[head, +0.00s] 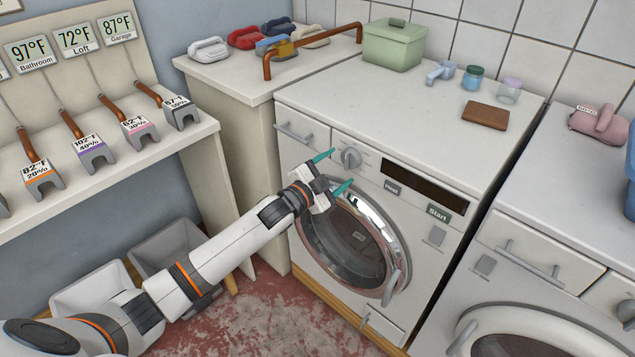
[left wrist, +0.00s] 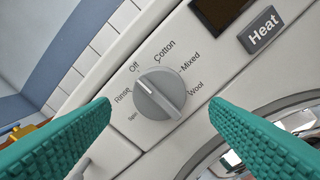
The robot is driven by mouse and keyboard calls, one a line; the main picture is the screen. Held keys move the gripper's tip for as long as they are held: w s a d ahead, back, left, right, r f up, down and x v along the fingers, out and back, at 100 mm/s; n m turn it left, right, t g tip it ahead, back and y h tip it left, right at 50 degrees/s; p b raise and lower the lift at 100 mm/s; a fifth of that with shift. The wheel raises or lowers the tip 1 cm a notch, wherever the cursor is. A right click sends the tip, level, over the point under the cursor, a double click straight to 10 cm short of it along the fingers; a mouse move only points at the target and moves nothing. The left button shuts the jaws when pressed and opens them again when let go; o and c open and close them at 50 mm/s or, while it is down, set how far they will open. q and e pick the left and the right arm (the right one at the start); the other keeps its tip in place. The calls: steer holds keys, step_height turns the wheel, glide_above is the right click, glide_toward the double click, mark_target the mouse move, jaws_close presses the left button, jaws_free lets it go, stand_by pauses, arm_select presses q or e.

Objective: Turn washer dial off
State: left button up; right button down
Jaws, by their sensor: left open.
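The washer dial (head: 351,158) is a round grey knob on the front panel of the white washer (head: 400,95). In the left wrist view the dial (left wrist: 160,95) has a raised grip bar slanting from upper left to lower right. Labels Off, Cotton, Mixed, Wool, Spin and Rinse surround it. I cannot tell surely which label the bar marks. My left gripper (head: 333,172) is open and empty in front of the panel. Its teal fingers (left wrist: 160,108) stand on either side of the dial in the wrist view, apart from it. My right gripper is not in view.
A dark display (head: 424,183), a Heat button (head: 392,187) and a Start button (head: 438,213) lie right of the dial. The round chrome door (head: 345,240) is below. A drawer handle (head: 293,132) sticks out to the left. A second machine (head: 545,225) stands at right.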

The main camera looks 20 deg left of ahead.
arm_select(q)
steer(key=v, duration=0.8)
steer(key=shift+s, duration=0.4)
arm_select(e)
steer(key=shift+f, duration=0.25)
arm_select(q)
steer(key=shift+a, duration=0.15)
